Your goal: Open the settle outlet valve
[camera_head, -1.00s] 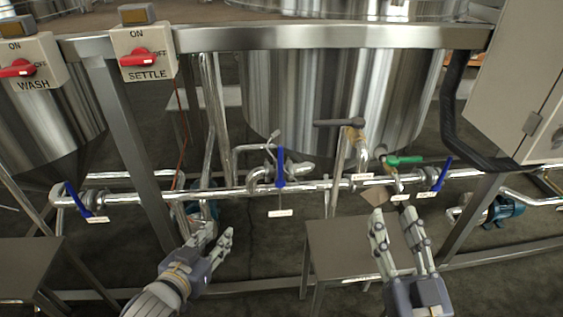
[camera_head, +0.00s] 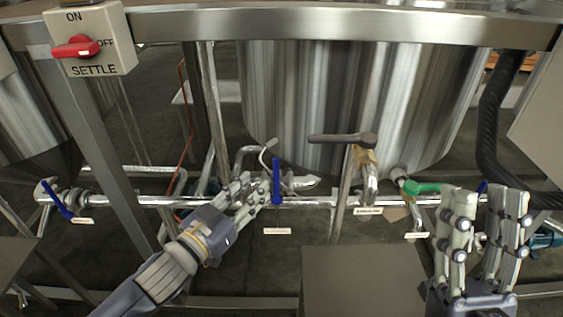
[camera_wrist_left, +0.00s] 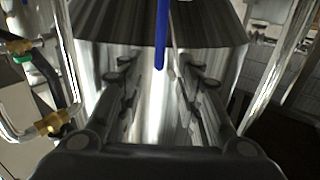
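A valve with an upright blue handle (camera_head: 277,181) sits on the horizontal steel pipe below the large tank; its small tag (camera_head: 277,231) is too small to read. My left gripper (camera_head: 253,187) is just left of this handle, fingers pointing towards it. In the left wrist view the fingers are spread and empty, and the blue handle (camera_wrist_left: 161,35) stands ahead between their lines. I cannot see any contact. My right gripper (camera_head: 486,196) is open and empty at the right, in front of the pipe. The SETTLE switch box (camera_head: 100,40) with a red knob is at upper left.
Other valves show: a tilted blue handle (camera_head: 57,200) at left, a dark grey lever (camera_head: 342,138), a green handle (camera_head: 422,187) and a partly hidden blue one at right. A metal stand (camera_head: 360,282) is below. A steel frame beam (camera_head: 330,27) crosses above.

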